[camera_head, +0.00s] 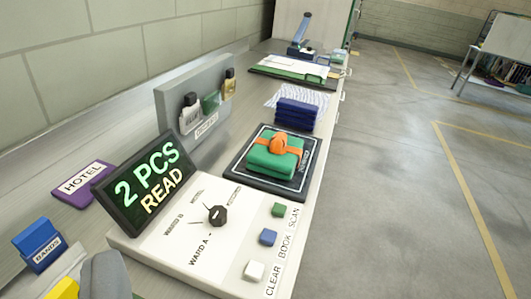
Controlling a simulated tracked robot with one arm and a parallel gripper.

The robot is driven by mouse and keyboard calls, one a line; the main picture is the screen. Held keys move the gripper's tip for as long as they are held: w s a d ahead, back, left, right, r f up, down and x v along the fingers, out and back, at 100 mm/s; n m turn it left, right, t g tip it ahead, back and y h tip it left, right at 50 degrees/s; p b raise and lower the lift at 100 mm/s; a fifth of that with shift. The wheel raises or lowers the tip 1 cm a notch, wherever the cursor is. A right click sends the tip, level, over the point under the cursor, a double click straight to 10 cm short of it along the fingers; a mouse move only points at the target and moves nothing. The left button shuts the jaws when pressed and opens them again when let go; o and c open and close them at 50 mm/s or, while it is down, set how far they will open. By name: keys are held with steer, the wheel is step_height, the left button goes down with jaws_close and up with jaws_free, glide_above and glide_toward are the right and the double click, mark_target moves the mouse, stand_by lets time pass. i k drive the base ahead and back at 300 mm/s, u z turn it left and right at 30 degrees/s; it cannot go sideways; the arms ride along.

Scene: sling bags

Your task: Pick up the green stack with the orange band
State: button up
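The green stack (271,163) lies on a black-bordered pad (253,185) on the counter, right of the picture's middle. An orange band (278,145) runs across its top, with a raised orange knot or clip in the middle. The stack looks flat and level, and nothing touches it from above. A grey rounded shape (105,275) at the bottom left edge may be part of my gripper. It is cut off by the frame and well apart from the stack. No fingertips can be made out.
A control panel (190,262) with a knob and buttons stands in front of the pad. A display (146,184) reads "2 PCS READ". A dark blue stack (295,114) lies behind the green one. A grey holder (187,94) with bottles stands left. Open floor (400,200) lies right.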

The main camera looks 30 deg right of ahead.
mark_target(275, 154)
steer(key=z, duration=0.25)
steer(key=i, duration=0.9)
steer(key=z, duration=0.2)
